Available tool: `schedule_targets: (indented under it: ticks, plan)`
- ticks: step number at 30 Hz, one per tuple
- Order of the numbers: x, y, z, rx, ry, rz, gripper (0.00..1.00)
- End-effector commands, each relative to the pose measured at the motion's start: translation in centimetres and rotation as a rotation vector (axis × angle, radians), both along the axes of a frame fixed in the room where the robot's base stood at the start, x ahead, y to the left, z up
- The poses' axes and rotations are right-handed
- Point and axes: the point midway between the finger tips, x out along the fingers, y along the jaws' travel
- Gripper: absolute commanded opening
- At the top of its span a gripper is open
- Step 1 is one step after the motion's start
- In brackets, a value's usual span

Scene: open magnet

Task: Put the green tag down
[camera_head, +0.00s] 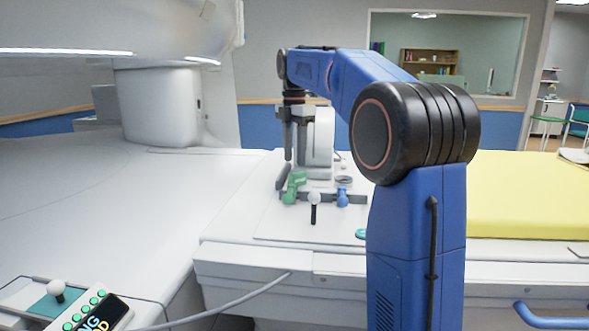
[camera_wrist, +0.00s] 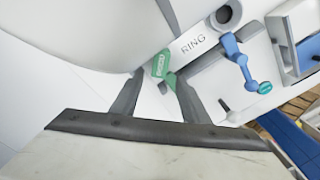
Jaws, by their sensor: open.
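The green tag (camera_head: 294,186) is at the left end of a dark bar on the white bed end. In the wrist view the green tag (camera_wrist: 160,64) shows pale lettering and lies beside a strip marked RING. My gripper (camera_head: 287,176) is over it, pointing down. In the wrist view my gripper (camera_wrist: 160,78) is open, with the tag between and just beyond the fingertips. I cannot tell whether either finger touches the tag. The tag's underside is hidden.
A white column rises behind. A yellow mattress (camera_head: 530,195) is at the right. A control panel (camera_head: 97,312) is at the front left. White surface lies clear to the left.

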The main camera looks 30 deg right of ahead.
Motion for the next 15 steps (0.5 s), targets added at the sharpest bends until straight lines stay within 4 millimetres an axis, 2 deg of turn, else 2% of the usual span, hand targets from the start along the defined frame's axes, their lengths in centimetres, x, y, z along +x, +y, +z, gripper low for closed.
schedule_targets:
  ticks: [1, 6, 10, 15]
  plan:
    - [0.1, 0.0, 1.1, -0.001, -0.005, 0.000, 0.41]
    - [0.1, -0.1, 4.0, -0.002, -0.006, 0.000, 0.41]
    - [0.1, -0.1, 5.5, -0.002, -0.005, 0.000, 0.41]
    - [0.0, -0.1, 6.3, -0.002, -0.005, 0.000, 0.41]
